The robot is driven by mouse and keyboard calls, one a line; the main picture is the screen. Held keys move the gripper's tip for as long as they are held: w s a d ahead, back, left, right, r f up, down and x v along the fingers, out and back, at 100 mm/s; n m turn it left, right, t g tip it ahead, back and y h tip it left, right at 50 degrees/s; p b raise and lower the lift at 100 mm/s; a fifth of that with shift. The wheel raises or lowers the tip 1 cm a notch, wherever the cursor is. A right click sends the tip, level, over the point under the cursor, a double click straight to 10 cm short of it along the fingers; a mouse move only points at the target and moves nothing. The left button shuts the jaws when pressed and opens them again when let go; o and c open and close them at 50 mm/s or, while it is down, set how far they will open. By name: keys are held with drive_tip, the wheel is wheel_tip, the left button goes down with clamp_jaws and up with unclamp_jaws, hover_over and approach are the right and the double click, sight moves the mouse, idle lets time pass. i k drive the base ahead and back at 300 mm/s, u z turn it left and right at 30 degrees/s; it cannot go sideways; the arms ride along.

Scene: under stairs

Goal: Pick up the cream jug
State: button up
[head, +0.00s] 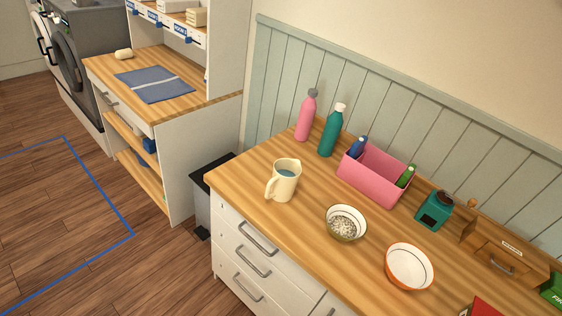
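The cream jug (284,181) stands upright on the wooden worktop (255,165), near its left end. Its handle points to the lower left of the picture and its mouth is open, with a grey-blue inside showing. Nothing touches it. My gripper does not show in the head view, so its place relative to the jug is not visible.
A pink bottle (306,115), a green bottle (331,131) and a pink box (373,177) stand behind the jug. A patterned bowl (346,223) and an orange-rimmed bowl (408,267) lie to its right. A dark bin (203,200) stands left of the drawers (245,248).

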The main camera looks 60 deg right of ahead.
sight(281, 187)
drive_tip(key=z, duration=0.55)
drive_tip(key=i, duration=1.05)
drive_tip(key=z, duration=0.8)
drive_tip(key=k, duration=0.75)
drive_tip(key=z, duration=0.2)
drive_tip(key=i, duration=0.85)
drive_tip(key=u, duration=0.15)
